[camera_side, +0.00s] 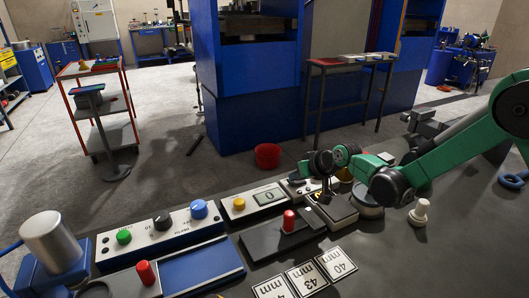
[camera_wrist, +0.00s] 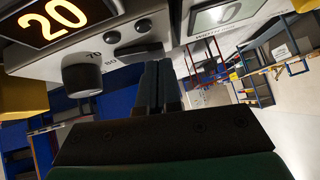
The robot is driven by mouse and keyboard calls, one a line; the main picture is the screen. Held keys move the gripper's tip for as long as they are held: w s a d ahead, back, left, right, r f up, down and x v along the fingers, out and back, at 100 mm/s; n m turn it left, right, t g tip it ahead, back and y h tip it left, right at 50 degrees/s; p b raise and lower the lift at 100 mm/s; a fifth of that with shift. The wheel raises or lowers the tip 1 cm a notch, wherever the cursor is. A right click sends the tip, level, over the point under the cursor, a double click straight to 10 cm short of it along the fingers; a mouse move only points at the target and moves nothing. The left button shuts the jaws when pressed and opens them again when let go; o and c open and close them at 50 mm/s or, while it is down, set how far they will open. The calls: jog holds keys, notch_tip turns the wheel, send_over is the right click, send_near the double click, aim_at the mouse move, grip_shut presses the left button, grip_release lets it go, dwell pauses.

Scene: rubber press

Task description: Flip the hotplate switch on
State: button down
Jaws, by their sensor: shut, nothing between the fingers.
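A box with a yellow button (camera_side: 239,204) and a display stands left of the hotplate. A fixture with a red knob (camera_side: 289,221) is in front. A white knobbed piece (camera_side: 419,212) stands at right. The bench at front right is clear.

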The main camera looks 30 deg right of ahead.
dwell(0.3)
jog(key=shift+a+f+h, duration=0.15)
jog(key=shift+f+h, duration=0.15)
jog(key=shift+d, duration=0.2)
jog(key=shift+d+r, duration=0.25)
jog(key=shift+d, duration=0.4)
jog(key=shift+r, duration=0.1)
jog(key=r, duration=0.4)
jog(key=shift+s+a+r, duration=0.15)
jog(key=shift+s+a, duration=0.05)
jog(key=shift+a, duration=0.2)
jog(key=a+v, duration=0.1)
jog(key=v, duration=0.8)
jog(key=shift+s+a, duration=0.15)
jog(key=shift+a, duration=0.15)
jog(key=shift+r, duration=0.1)
